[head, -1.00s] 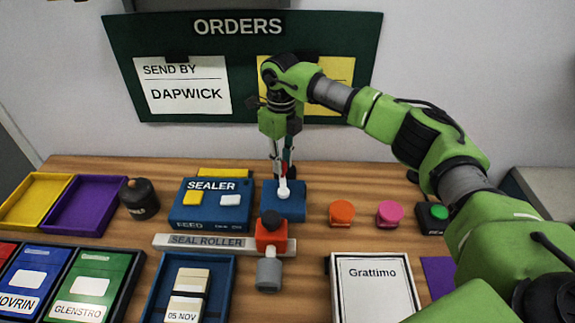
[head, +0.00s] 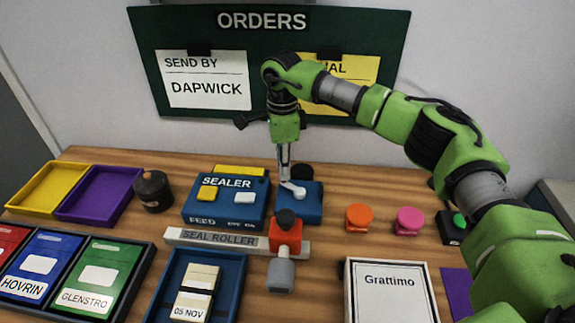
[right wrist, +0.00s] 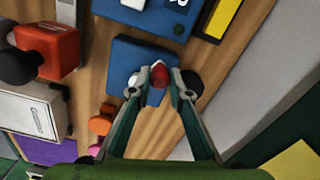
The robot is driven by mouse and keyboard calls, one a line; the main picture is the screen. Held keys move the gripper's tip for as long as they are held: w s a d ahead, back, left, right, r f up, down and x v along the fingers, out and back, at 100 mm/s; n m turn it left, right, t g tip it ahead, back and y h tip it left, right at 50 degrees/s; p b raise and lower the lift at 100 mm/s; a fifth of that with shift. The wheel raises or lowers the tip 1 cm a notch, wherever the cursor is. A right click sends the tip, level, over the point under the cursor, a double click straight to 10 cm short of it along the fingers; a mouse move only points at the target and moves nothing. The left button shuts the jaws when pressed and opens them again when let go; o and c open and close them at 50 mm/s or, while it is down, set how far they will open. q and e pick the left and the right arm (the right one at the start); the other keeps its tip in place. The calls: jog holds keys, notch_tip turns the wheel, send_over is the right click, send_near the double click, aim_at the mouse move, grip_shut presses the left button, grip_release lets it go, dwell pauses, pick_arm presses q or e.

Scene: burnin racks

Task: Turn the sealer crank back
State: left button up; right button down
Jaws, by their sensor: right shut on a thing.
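The sealer (head: 226,199) is a blue box labelled SEALER with a yellow and a white button. Beside it on the right is a blue block (head: 312,209) carrying the crank, whose pale pivot end (head: 299,190) shows in the head view. My right gripper (head: 286,180) points down over this block. In the right wrist view its fingertips (right wrist: 160,78) are closed around the red crank handle (right wrist: 159,73). The pale pivot end (right wrist: 134,83) shows just left of them. My left gripper is in neither current view.
A black round piece (head: 302,172) sits behind the crank. The seal roller, with its red block (head: 286,236) and grey cylinder (head: 281,274), stands in front. Orange (head: 359,217) and pink (head: 409,220) knobs are to the right. A dark pot (head: 153,190) is left of the sealer.

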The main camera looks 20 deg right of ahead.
jog(key=n, duration=0.1)
jog(key=s+a+n, duration=0.1)
jog(key=n, duration=0.1)
jog(key=shift+a+r+b, duration=0.1)
jog(key=shift+b, duration=0.3)
jog(key=shift+s+a+n+b, duration=0.15)
jog(key=shift+s+n, duration=0.1)
jog(key=shift+n, duration=0.5)
jog(key=shift+s+a+n+b, duration=0.15)
jog(key=shift+s+n, duration=0.1)
jog(key=shift+n, duration=0.5)
jog(key=c, duration=1.9)
grip_release()
jog(key=shift+s, duration=0.1)
notch_tip(320, 180, up, 12)
